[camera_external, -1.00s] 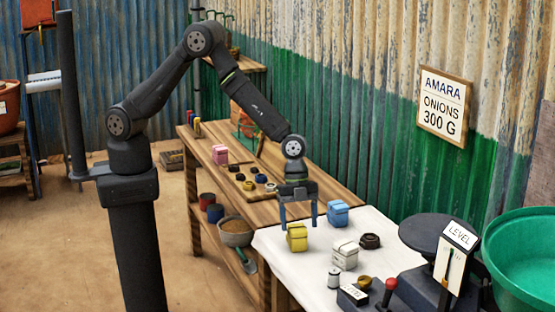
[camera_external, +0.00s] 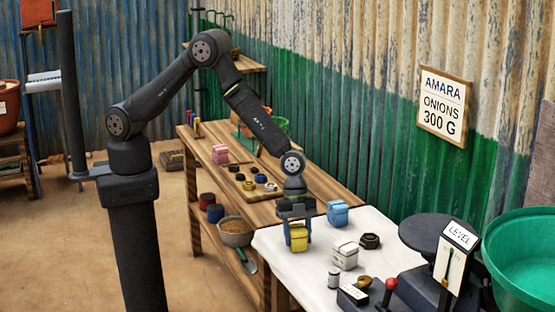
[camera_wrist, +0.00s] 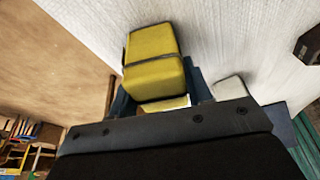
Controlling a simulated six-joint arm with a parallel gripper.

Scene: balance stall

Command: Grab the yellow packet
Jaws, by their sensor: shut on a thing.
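The yellow packet (camera_external: 299,238) sits on the white cloth at the near left part of the table, with a dark band around it. My gripper (camera_external: 298,232) is over it from above, with a blue finger on each side, shut on the packet. In the wrist view the yellow packet (camera_wrist: 152,58) shows between the blue fingers of my gripper (camera_wrist: 160,95). I cannot tell whether its underside still touches the cloth.
A blue packet (camera_external: 338,213) stands close behind, to the right. A white packet (camera_external: 344,255) and a dark round weight (camera_external: 370,241) are further right. The scale's dark plate (camera_external: 428,232) and a green basin (camera_external: 527,255) are at the right.

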